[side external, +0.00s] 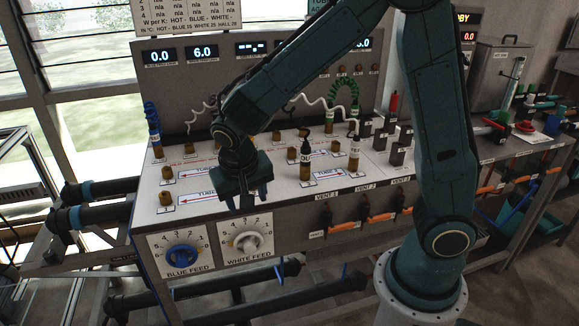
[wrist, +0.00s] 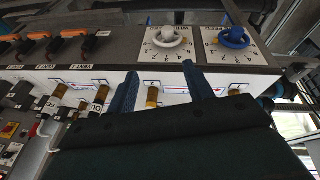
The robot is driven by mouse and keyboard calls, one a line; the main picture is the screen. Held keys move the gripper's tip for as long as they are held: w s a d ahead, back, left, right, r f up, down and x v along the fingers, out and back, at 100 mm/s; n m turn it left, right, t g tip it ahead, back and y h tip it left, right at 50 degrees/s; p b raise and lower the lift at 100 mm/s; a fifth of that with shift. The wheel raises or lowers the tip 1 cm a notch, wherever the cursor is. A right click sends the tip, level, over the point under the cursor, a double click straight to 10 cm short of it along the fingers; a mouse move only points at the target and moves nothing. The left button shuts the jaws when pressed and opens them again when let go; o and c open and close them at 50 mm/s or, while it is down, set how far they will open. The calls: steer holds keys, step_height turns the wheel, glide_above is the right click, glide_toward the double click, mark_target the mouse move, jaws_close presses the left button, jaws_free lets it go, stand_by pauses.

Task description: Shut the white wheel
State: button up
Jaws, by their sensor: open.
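The white wheel (side external: 247,243) sits on the WHITE FEED dial plate on the bench's front panel, right of the blue wheel (side external: 182,258) on the BLUE FEED plate. In the wrist view, the white wheel (wrist: 172,38) is ahead of my fingers and the blue wheel (wrist: 233,38) is to its right. My gripper (side external: 245,198) is open and empty, above the bench's front edge and apart from the white wheel. Both fingers show in the wrist view (wrist: 160,72). The white wheel's exact setting is too small to read.
Displays on the back panel read 0.0 (side external: 160,55) and 6.0 (side external: 202,52). Brown-based posts, one with a black bottle-like top (side external: 306,160), stand on the bench top near my gripper. Orange-handled vent valves (side external: 367,213) lie right of the dials. Space before the dials is clear.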

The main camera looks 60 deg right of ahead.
steer(key=m+h, duration=0.1)
steer(key=h, duration=0.1)
glide_toward(250, 249)
steer(key=w+v, duration=0.1)
steer(key=v, duration=0.4)
steer(key=shift+s+r+g, duration=0.1)
steer(key=shift+r+g, duration=0.1)
steer(key=shift+g, duration=0.1)
steer(key=shift+d+f, duration=0.1)
steer(key=shift+d, duration=0.05)
steer(key=shift+x, duration=6.7)
steer(key=shift+c, duration=0.4)
steer(key=c, duration=0.9)
